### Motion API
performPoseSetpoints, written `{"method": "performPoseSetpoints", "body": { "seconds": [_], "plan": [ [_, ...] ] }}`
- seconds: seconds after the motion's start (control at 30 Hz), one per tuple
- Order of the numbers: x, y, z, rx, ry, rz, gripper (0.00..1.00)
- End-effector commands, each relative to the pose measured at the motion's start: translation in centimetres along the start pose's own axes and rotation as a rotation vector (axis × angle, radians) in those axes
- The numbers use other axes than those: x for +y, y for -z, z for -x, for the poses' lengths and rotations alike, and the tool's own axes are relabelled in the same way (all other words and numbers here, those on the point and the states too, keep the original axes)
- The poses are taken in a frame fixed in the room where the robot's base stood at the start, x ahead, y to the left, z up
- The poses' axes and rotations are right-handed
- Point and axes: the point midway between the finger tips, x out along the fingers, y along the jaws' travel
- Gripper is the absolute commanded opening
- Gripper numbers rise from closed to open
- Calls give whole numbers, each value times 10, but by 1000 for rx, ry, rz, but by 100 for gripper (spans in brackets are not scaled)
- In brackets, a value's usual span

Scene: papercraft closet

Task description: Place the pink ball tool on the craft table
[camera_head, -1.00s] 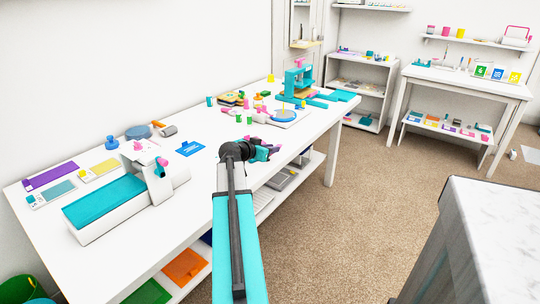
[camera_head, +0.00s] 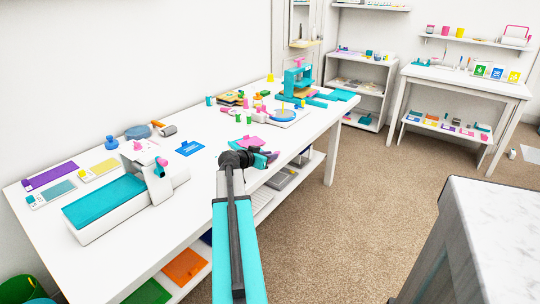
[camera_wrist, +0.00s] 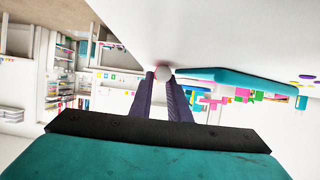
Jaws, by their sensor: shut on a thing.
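My gripper (camera_head: 270,156) is over the front edge of the craft table (camera_head: 215,175) in the head view, its dark purple fingers pointing right. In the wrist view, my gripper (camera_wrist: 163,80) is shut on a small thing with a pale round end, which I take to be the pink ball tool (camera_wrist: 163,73). The fingers hide most of it, and its pink colour does not show clearly. A long teal bar (camera_wrist: 240,80) shows right beside it; I cannot tell whether they touch.
A teal-topped white machine (camera_head: 105,205) fills the table's near left. A pink shape (camera_head: 251,143) lies just behind my gripper. Small craft items and a teal press (camera_head: 298,80) stand at the far end. Bare table shows around the blue piece (camera_head: 189,148). A marble-topped counter (camera_head: 500,215) is at right.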

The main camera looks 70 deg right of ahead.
Motion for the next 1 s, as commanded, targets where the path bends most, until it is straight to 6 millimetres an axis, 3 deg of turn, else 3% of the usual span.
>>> {"method": "performPoseSetpoints", "body": {
  "seconds": [0.4, 0.43, 0.53, 1.0],
  "plan": [
    [-1, -3, -1, 1, 1, 0, 0],
    [-1, -3, -1, 1, 1, 0, 18],
    [-1, -2, 0, 0, 1, 1, 34],
    [-1, 0, 1, 0, 2, 1, 35]
  ]
}}
